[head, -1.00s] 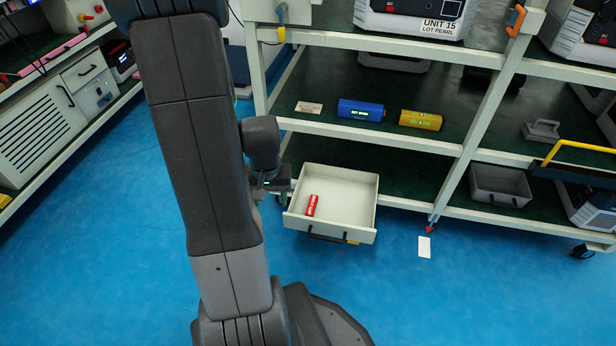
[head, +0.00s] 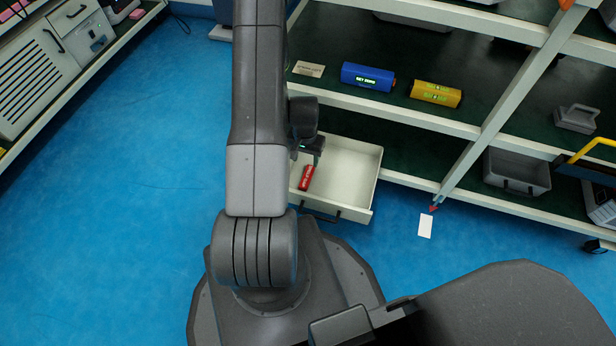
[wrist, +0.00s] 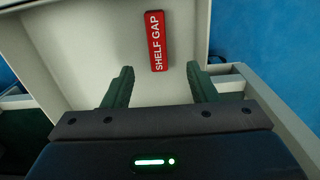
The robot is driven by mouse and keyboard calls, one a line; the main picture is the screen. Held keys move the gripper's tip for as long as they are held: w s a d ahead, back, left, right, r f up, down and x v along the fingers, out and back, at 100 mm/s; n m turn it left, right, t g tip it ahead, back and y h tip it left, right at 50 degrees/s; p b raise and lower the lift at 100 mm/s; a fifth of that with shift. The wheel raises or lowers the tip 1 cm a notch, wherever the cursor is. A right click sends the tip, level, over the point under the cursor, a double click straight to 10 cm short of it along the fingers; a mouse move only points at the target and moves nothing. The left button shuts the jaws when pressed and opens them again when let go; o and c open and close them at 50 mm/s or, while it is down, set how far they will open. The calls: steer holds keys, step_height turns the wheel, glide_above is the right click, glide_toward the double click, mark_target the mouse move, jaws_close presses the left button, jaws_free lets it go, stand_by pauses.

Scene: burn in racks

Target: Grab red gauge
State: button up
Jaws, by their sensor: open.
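The red gauge (head: 306,177) is a small red bar lying in the open white drawer (head: 357,164), in its left part. In the wrist view the red gauge (wrist: 157,41) shows the words SHELF GAP and lies on the drawer floor beyond my fingertips. My gripper (wrist: 157,80) is open and empty, its two dark green fingers apart, with the gauge ahead of the gap between them. In the head view my gripper (head: 309,148) is partly hidden by my arm, at the drawer's left back.
The drawer's front wall with its dark handle (head: 320,215) faces the blue floor. A blue cylinder (head: 366,77) and a yellow cylinder (head: 436,93) lie on the shelf above. A grey bin (head: 517,172) stands on the lower shelf at right. A white card (head: 425,226) lies on the floor.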

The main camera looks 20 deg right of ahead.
steer(key=b, duration=0.1)
glide_above(307, 176)
steer(key=f, duration=0.4)
steer(key=shift+w+a+f, duration=0.1)
steer(key=shift+a+f, duration=0.1)
steer(key=shift+f, duration=0.15)
step_height(307, 176, down, 5)
steer(key=shift+d+f+b, duration=0.1)
steer(key=shift+d+b, duration=0.05)
steer(key=shift+b, duration=1.1)
steer(key=c, duration=1.1)
